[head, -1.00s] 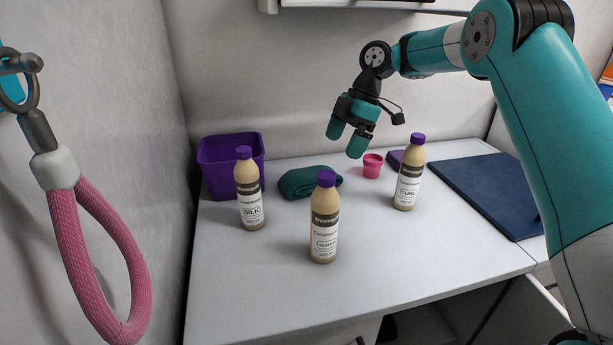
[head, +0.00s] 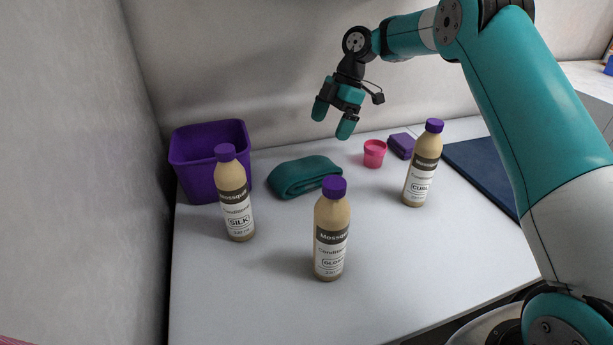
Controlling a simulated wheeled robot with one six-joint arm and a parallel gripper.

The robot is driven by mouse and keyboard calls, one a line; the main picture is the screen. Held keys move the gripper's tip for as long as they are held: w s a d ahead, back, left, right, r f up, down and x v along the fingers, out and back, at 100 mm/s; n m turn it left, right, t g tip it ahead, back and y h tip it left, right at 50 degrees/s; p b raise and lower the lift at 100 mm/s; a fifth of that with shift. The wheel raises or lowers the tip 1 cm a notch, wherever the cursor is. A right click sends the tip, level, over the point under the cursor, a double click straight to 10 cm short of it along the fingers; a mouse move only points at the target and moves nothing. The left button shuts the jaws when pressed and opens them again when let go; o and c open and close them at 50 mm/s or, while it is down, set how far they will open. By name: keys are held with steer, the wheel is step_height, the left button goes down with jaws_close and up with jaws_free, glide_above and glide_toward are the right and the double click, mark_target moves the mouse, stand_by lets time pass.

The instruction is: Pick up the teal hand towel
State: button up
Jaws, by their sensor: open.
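The teal hand towel (head: 303,175) lies folded on the white counter in the head view, behind and between two bottles. Its near right edge is close behind the cap of the middle bottle. My gripper (head: 333,124) hangs above the back of the counter with its fingers pointing down. It is open and empty, apart from the towel, and in the picture it sits above and a little right of it.
Conditioner bottles stand upright: SILK (head: 234,196) left, GLOSS (head: 331,235) front and CURL (head: 422,168) right. A purple bin (head: 186,172) is at the back left. A pink cup (head: 374,154), a purple block (head: 402,145) and a dark blue mat (head: 480,166) are right. The front counter is clear.

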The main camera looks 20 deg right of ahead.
mark_target(310, 163)
steer(key=x, duration=0.8)
steer(key=shift+a+f, duration=0.2)
steer(key=shift+a, duration=0.25)
steer(key=a+f+p, duration=0.1)
steer(key=s+a+f+p, duration=0.1)
steer(key=f, duration=0.1)
steer(key=shift+a+f, duration=0.2)
steer(key=shift+w+a+f, duration=0.1)
steer(key=shift+f, duration=0.45)
steer(key=c, duration=0.6)
